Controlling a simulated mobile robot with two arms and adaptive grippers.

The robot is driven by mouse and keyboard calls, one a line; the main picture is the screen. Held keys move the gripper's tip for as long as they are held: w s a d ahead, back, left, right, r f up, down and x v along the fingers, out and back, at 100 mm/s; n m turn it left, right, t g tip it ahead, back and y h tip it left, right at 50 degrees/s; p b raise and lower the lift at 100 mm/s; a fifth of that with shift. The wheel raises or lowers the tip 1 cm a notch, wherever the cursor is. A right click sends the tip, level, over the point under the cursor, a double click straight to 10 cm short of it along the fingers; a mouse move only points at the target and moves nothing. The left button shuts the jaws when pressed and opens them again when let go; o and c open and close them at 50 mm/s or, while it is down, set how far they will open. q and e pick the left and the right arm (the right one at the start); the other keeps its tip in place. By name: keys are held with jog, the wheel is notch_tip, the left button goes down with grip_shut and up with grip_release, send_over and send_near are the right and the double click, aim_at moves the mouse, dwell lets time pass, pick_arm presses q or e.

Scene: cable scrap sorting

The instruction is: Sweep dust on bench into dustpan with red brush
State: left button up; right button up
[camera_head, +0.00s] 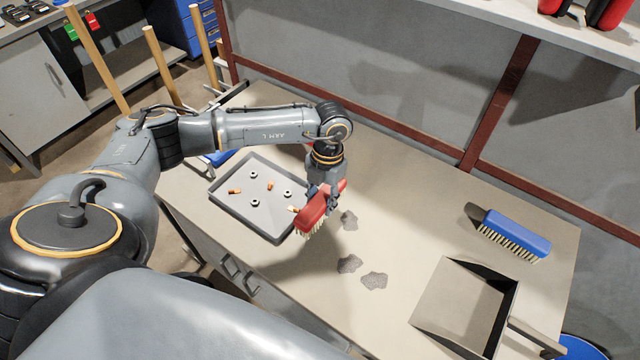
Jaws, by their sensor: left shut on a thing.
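My left gripper (328,192) is shut on the red brush (314,208), which has pale bristles pointing down. The brush is at the right edge of the grey tray, tilted; I cannot tell whether its bristles touch anything. My right gripper is not in view.
A grey tray (222,205) with nuts and small copper-coloured pieces sits left of the brush. A blue brush (515,233) lies at the right of the bench (410,215). The bench between the dust and the dustpan is clear. A wall with red-brown rails stands behind.

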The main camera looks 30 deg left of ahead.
pick_arm(q)
notch_tip(320, 180, down, 5)
jog(key=b, duration=0.2)
jog(key=shift+a+r+b, duration=0.1)
jog(key=shift+r+b, duration=0.05)
jog(key=shift+b, duration=0.25)
jog(key=shift+d+f, duration=0.25)
jog(key=shift+d, duration=0.15)
jog(key=d, duration=0.5)
jog(key=shift+s, duration=0.1)
jog(key=d, duration=0.5)
jog(key=shift+p, duration=0.4)
jog(key=d, duration=0.5)
jog(key=shift+s+f, duration=0.1)
jog(key=shift+s, duration=0.05)
jog(key=d+b, duration=0.1)
jog(key=d, duration=0.4)
jog(key=shift+s+b, duration=0.1)
jog(key=shift+b, duration=0.25)
jog(key=d+b, duration=0.1)
jog(key=d, duration=0.4)
jog(key=shift+b, duration=0.35)
jog(key=shift+s+d+b, duration=0.1)
jog(key=shift+d+b, duration=0.2)
jog(key=shift+d, duration=0.55)
jog(key=a+r+p, duration=0.5)
jog(key=r, duration=0.2)
jog(key=shift+p, duration=0.3)
jog(key=shift+a, duration=0.1)
